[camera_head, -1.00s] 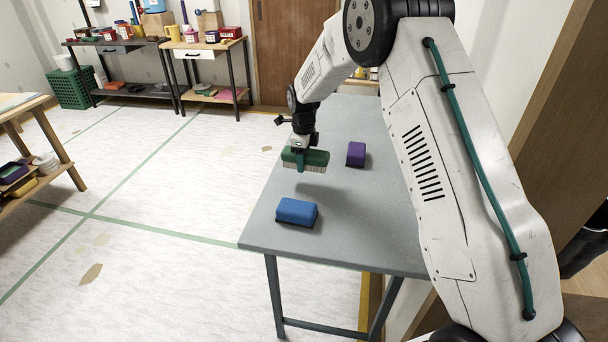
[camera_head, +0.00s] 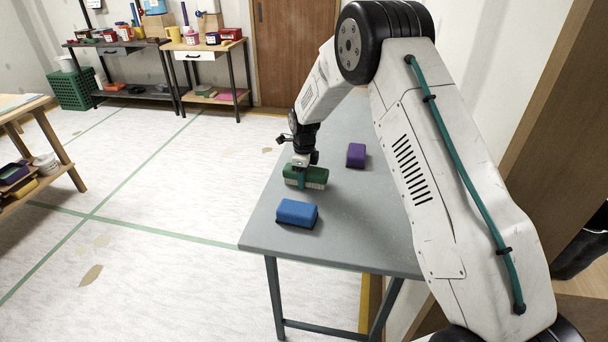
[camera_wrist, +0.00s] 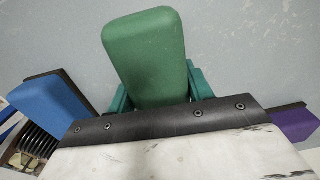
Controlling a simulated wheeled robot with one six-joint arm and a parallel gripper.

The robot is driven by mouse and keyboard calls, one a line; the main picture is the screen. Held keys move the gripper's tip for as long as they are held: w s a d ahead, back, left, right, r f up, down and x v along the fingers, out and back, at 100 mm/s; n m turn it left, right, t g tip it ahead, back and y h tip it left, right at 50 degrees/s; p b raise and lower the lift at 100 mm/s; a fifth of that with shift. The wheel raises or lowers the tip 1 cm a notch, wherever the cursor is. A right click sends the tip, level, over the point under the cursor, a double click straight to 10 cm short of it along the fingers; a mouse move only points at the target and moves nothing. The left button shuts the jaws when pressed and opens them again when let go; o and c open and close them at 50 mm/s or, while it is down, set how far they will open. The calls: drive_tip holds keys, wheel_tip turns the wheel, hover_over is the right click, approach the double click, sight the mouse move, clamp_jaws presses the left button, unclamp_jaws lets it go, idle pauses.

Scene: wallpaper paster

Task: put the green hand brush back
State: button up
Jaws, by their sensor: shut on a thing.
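The green hand brush (camera_head: 318,174) has a green block top and pale bristles underneath. It is at the grey table's surface, between the blue block and the purple block; I cannot tell whether its bristles fully rest on the table. My gripper (camera_head: 301,178) is above it, pointing down, with its teal fingers shut on the brush's sides. In the wrist view the green brush (camera_wrist: 147,58) fills the middle, between the teal fingers (camera_wrist: 160,92).
The grey table (camera_head: 345,225) also holds a blue block (camera_head: 297,212) in front and a purple block (camera_head: 356,155) behind to the right. Both are apart from the brush. The table's front and left edges are close. Shelves with several items (camera_head: 120,50) stand far back.

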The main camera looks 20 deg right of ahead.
drive_tip(key=shift+f, duration=0.15)
drive_tip(key=o, duration=1)
wheel_tip(320, 180, up, 9)
drive_tip(key=shift+f, duration=0.1)
drive_tip(key=s+d+r+n, duration=0.3)
drive_tip(key=s+r+n, duration=0.9)
drive_tip(key=s+r, duration=1)
drive_tip(key=s+d+n+t, duration=0.1)
drive_tip(key=s+n, duration=1.1)
drive_tip(key=s, duration=1.5)
